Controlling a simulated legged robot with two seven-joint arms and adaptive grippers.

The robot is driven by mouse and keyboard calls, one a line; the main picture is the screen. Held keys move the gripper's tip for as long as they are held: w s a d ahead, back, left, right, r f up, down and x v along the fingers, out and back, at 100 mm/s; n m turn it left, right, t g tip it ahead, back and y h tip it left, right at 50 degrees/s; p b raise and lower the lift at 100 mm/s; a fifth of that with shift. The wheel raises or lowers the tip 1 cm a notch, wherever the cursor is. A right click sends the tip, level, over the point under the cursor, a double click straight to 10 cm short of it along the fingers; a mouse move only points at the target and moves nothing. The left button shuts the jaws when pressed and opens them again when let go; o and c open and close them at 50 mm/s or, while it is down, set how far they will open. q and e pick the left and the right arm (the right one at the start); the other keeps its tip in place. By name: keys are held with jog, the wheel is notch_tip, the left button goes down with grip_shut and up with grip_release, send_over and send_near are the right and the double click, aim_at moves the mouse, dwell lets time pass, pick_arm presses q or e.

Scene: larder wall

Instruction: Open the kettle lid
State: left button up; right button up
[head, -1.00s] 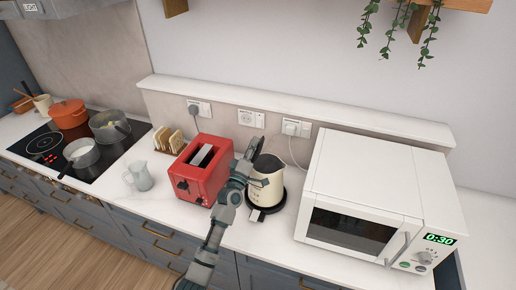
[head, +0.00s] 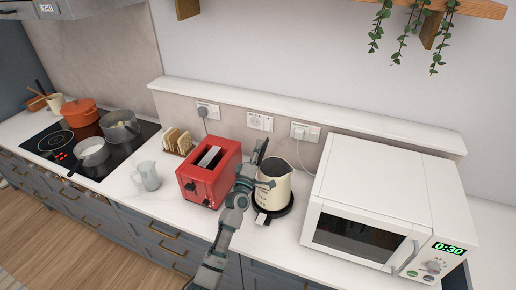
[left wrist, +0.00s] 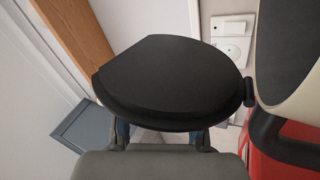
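The cream kettle (head: 272,197) stands on its black base, right of the red toaster. My left gripper (head: 259,155) is at the kettle's upper left, by the raised lid. In the left wrist view its fingers go behind the lid, so their tips are hidden. My right gripper is in neither view.
The red toaster (head: 209,172) is close on the left of my left arm. The white microwave (head: 388,205) stands to the right. A glass jug (head: 147,176) and a toast rack (head: 178,141) are further left. Clear counter lies in front of the toaster.

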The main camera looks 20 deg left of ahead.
pick_arm(q)
jog(key=shift+s+a+r, duration=0.1)
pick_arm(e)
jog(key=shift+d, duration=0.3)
pick_arm(q)
jog(key=v, duration=1.1)
jog(key=shift+s+f, duration=0.3)
jog(key=shift+f, duration=0.05)
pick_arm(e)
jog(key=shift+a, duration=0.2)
